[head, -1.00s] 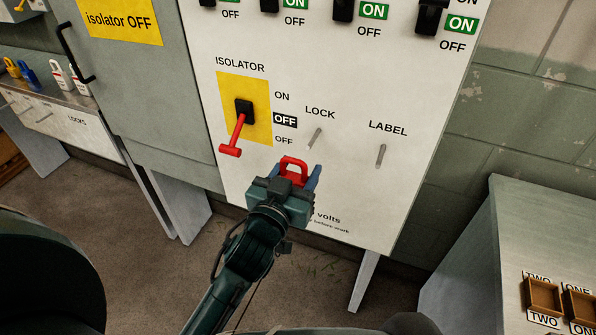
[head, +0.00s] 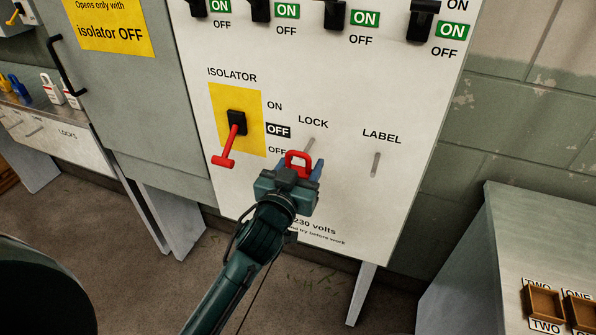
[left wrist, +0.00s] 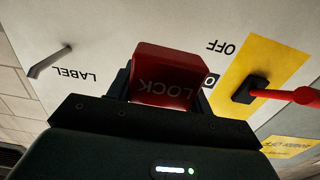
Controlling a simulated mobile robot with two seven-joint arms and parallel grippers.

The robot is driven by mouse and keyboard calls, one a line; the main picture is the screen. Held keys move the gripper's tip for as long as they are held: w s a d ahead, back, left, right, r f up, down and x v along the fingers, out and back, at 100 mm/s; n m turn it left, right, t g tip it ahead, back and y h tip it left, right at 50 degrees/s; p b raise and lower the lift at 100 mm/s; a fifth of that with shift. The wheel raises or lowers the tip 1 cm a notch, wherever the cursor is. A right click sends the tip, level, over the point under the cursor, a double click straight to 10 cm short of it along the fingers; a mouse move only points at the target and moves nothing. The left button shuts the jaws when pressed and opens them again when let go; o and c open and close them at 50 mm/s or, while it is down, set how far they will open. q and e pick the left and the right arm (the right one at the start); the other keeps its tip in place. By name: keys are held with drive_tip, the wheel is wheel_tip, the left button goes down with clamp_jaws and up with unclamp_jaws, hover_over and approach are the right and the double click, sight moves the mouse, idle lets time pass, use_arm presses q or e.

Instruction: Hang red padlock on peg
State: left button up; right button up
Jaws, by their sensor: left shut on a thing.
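The red padlock (head: 298,160) is held in my left gripper (head: 300,170), its red shackle pointing up. In the left wrist view the padlock's red body (left wrist: 166,78) sits between the two dark fingers, with LOCK lettering on it. The metal peg under the word LOCK (head: 309,144) is just above the shackle in the head view. I cannot tell whether they touch. The peg is not seen in the left wrist view, where the padlock may hide it. My right gripper is not in view.
The LABEL peg (head: 376,165) is bare, to the right. The red isolator handle (head: 231,146) hangs down-left on its yellow plate (head: 252,108). A lock shelf (head: 62,132) holds blue, yellow and white padlocks at left. A bench (head: 500,240) with small trays stands right.

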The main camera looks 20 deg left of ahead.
sight(312, 148)
use_arm(q)
drive_tip(key=shift+w+b, duration=0.35)
drive_tip(key=shift+w, duration=0.7)
drive_tip(key=shift+w+f+b, duration=0.1)
drive_tip(key=shift+w+b, duration=0.25)
drive_tip(key=shift+w, duration=0.65)
drive_tip(key=shift+w+f, duration=0.1)
drive_tip(key=shift+f, duration=0.1)
drive_tip(key=shift+b, duration=0.35)
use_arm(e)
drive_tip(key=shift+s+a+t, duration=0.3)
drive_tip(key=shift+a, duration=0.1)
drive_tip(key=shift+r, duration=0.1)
use_arm(q)
drive_tip(key=shift+w, duration=0.1)
